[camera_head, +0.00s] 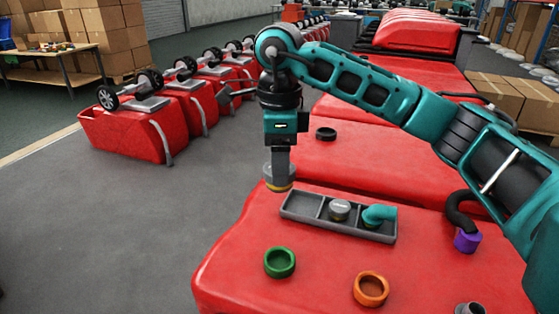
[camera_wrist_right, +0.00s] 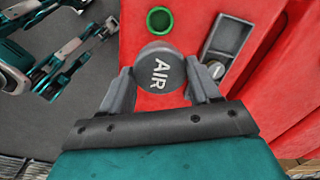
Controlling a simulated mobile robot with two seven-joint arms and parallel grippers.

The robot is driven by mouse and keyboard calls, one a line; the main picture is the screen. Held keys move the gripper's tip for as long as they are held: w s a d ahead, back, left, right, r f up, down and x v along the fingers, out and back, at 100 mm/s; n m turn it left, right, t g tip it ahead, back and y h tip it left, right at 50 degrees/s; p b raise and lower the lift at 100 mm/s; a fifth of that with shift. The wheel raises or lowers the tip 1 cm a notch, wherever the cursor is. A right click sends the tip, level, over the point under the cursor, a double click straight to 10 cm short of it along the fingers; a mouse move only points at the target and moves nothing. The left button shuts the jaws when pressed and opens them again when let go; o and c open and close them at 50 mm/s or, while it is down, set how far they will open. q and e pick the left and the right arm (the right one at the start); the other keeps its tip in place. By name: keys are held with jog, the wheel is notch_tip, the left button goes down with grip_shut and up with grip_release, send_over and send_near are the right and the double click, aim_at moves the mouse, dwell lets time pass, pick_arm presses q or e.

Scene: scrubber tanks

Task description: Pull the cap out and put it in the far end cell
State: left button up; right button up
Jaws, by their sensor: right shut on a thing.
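My right gripper (camera_head: 279,170) is shut on a grey round cap (camera_head: 278,186) with a yellowish lower band. In the right wrist view the cap (camera_wrist_right: 160,70) shows a dark face lettered AIR between the two fingers (camera_wrist_right: 160,90). The cap is held up in the air, clear of the tray. The grey tray (camera_head: 335,226) on the red surface has three cells in a row. Its left cell (camera_head: 302,205) looks empty, the middle one holds a grey round piece (camera_head: 339,209), and the right one holds a teal elbow (camera_head: 379,214). My left gripper does not clearly show.
A green ring (camera_head: 280,263) and an orange ring (camera_head: 370,289) lie in front of the tray. A black hose with a purple end (camera_head: 467,241) is to the right. A dark ring (camera_head: 326,134) lies behind. Red units with wheels (camera_head: 125,133) line the left.

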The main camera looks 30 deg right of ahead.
jog(key=shift+r+p, duration=1.3)
jog(key=shift+r, duration=0.6)
